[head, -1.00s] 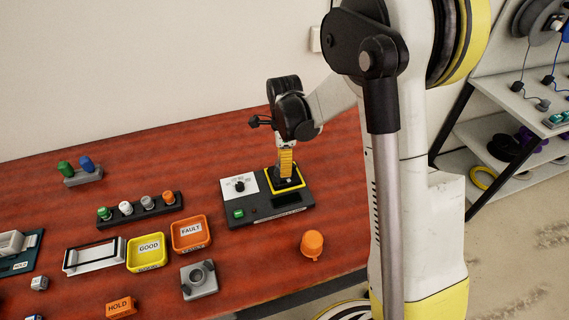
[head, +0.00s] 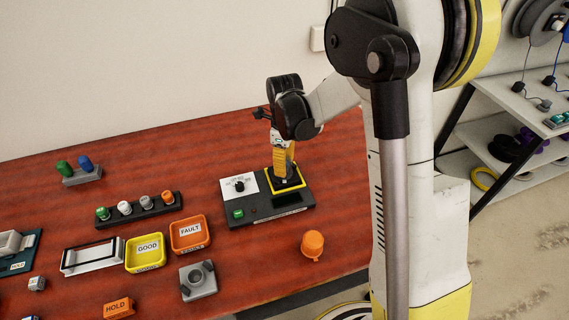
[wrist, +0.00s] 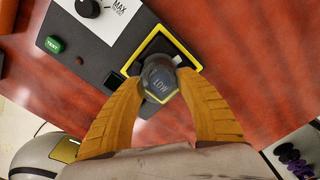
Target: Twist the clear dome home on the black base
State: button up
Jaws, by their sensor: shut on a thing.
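My gripper (head: 284,172) points down over the yellow-edged square at the right end of a dark test box. The black base (head: 288,182) shows as a dark patch below the fingers in the head view. The fingers hide much of the piece. I cannot tell whether the dome is fully seated.
The test box (head: 235,217) has a dial (head: 240,186) and a green button (head: 238,214). An orange cup-like piece (head: 312,244) stands near the table's front edge. Trays marked GOOD (head: 146,265) and FAULT (head: 190,247) lie to the left. Red table around the box's right side is clear.

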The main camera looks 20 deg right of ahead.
jog(key=shift+m, duration=1.1)
jog(key=shift+m+b, duration=0.35)
jog(key=shift+m, duration=0.85)
jog(key=shift+a+m, duration=0.1)
jog(key=shift+m, duration=1.1)
jog(key=o, duration=1.4)
